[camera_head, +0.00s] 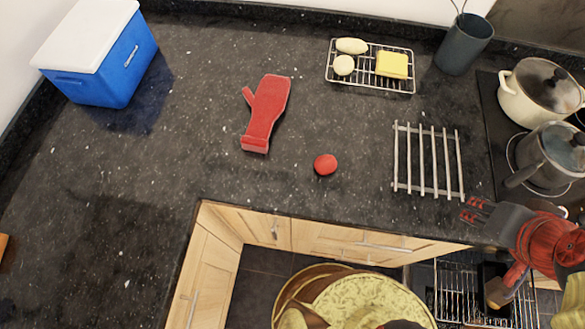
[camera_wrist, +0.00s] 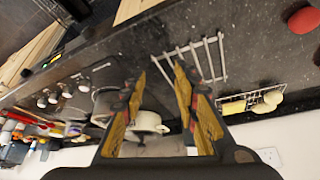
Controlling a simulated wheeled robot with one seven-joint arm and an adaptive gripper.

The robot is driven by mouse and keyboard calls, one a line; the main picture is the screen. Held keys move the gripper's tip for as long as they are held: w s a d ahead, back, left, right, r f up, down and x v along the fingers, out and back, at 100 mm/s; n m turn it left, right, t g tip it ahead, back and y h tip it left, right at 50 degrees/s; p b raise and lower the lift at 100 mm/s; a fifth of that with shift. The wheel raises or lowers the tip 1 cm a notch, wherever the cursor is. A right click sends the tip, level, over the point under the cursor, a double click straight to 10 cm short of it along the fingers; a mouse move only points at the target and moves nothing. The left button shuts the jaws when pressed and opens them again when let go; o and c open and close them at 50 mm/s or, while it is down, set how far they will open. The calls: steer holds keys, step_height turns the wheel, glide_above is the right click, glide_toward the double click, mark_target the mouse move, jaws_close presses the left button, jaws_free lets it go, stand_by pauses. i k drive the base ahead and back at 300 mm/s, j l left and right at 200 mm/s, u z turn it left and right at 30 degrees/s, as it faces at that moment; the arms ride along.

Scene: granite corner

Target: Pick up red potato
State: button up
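The red potato (camera_head: 325,164) lies on the dark granite counter (camera_head: 200,140), near its front edge and to the right of the red oven mitt. In the wrist view the red potato (camera_wrist: 303,20) shows at the top right, cut by the frame edge. My gripper (camera_head: 472,210) is at the right, by the counter's front edge, well apart from the potato. In the wrist view my gripper (camera_wrist: 160,75) has its two fingers spread with nothing between them.
A red oven mitt (camera_head: 266,112) lies left of the potato. A metal rack (camera_head: 427,160) sits between potato and gripper. A wire rack (camera_head: 345,82) with food is behind. A blue cooler (camera_head: 110,65) stands far left; pots (camera_head: 540,95) stand right. Counter around the potato is clear.

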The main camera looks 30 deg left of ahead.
mark_target(324, 165)
steer(key=u, duration=1.5)
